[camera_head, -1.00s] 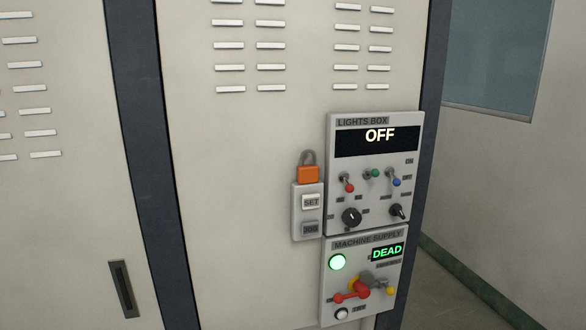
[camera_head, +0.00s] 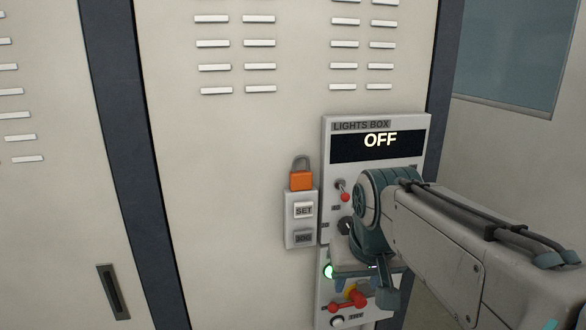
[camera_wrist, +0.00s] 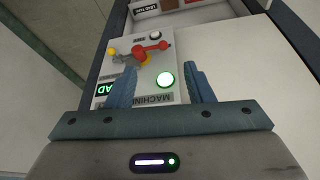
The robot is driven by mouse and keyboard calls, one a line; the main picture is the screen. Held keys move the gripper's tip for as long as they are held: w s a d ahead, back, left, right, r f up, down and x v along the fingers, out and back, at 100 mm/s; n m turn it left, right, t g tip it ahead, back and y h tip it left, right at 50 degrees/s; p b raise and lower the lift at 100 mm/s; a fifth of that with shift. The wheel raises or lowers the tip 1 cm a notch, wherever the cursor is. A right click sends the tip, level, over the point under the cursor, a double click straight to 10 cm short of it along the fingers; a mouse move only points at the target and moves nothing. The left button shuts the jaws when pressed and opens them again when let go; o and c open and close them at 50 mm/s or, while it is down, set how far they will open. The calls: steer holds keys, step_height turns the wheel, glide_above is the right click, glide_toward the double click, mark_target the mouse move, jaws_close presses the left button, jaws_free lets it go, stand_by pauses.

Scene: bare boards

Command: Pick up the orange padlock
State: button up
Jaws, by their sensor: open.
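The orange padlock (camera_head: 301,181) has a grey shackle at its top. It sits at the top end of a small grey box with SET and JOG buttons (camera_head: 302,220), left of the lights box, in the head view. My gripper (camera_wrist: 160,68) is open, with nothing seen between its two blue fingers. In the head view it is below and to the right of the padlock, in front of the machine supply box (camera_wrist: 151,65). The padlock does not show in the wrist view.
The lights box (camera_head: 376,125) reads OFF; my arm covers much of its lower half. A red handle (camera_wrist: 152,48) sticks out of the machine supply box. The cabinet door (camera_head: 225,150) left of the padlock is bare below its vent slots.

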steer(key=n+t+y+p, duration=0.1)
steer(key=n+t+p, duration=0.1)
steer(key=p, duration=0.2)
glide_toward(302, 172)
steer(key=s+v, duration=0.1)
steer(key=v, duration=0.3)
steer(key=x, duration=0.8)
steer(key=shift+w, duration=0.45)
steer(key=p+x, duration=0.1)
steer(key=x, duration=0.4)
steer(key=shift+w+f, duration=0.15)
steer(key=shift+f, duration=0.15)
steer(key=shift+c, duration=0.4)
steer(key=c, duration=0.6)
